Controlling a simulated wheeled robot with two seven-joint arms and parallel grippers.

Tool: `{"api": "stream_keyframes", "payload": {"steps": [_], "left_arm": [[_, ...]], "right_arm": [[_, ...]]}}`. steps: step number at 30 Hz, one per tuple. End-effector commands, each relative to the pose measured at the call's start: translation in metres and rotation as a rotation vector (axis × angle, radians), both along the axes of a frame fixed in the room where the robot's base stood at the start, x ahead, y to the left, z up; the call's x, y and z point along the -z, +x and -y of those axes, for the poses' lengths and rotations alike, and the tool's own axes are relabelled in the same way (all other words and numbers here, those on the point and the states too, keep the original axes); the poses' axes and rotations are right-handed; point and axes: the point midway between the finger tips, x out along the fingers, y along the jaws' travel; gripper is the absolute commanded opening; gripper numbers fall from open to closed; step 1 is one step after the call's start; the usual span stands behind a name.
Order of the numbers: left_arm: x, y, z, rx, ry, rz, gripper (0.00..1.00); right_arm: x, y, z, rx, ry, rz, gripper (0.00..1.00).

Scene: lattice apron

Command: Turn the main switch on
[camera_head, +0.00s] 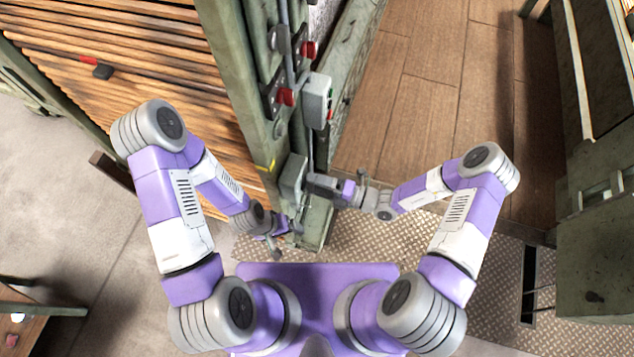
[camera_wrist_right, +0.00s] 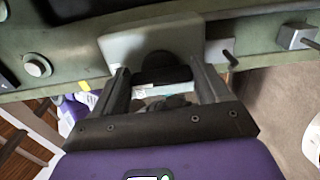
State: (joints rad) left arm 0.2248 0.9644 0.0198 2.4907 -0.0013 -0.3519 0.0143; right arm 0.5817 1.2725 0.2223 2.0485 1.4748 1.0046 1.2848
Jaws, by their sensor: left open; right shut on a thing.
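The main switch appears to be the grey box (camera_head: 292,176) low on the green column. In the right wrist view the box (camera_wrist_right: 122,48) carries a black knob (camera_wrist_right: 164,68). My right gripper (camera_head: 311,183) reaches the box from the right; its fingers (camera_wrist_right: 163,88) stand on both sides of the knob and are shut on it. Whether the knob stands at on or off cannot be read. In the head view the gripper and box hide the knob. My left gripper (camera_head: 286,240) is open and empty, below the box near the column's foot.
Above on the green column (camera_head: 240,70) are red knobs (camera_head: 286,97) and a grey box with buttons (camera_head: 317,100). Wooden slats (camera_head: 120,50) lie to the left. A green cabinet (camera_head: 595,240) stands at the right. The tread-plate floor (camera_head: 400,245) is open between.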

Motion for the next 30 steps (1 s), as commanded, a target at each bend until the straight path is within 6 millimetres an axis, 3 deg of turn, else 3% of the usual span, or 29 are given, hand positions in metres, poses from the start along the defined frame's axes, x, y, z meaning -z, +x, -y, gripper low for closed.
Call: {"api": "stream_keyframes", "payload": {"steps": [17,18,22,30], "left_arm": [[-0.001,0.0,0.0001,0.0,0.0,0.0,0.87],[-0.001,0.0,0.0001,0.0,0.0,0.0,0.87],[-0.001,0.0001,0.0,0.0,0.0,0.0,0.87],[-0.0009,0.0,0.0,0.0,0.0,0.0,0.87]], "right_arm": [[0.0006,-0.0004,0.0002,0.001,0.011,-0.037,0.44],[0.0006,-0.0004,0.0002,0.001,0.011,-0.037,0.78],[0.0005,-0.0003,0.0001,0.001,0.01,-0.035,0.97],[0.0004,-0.0004,0.0019,0.001,0.01,-0.033,1.0]]}}
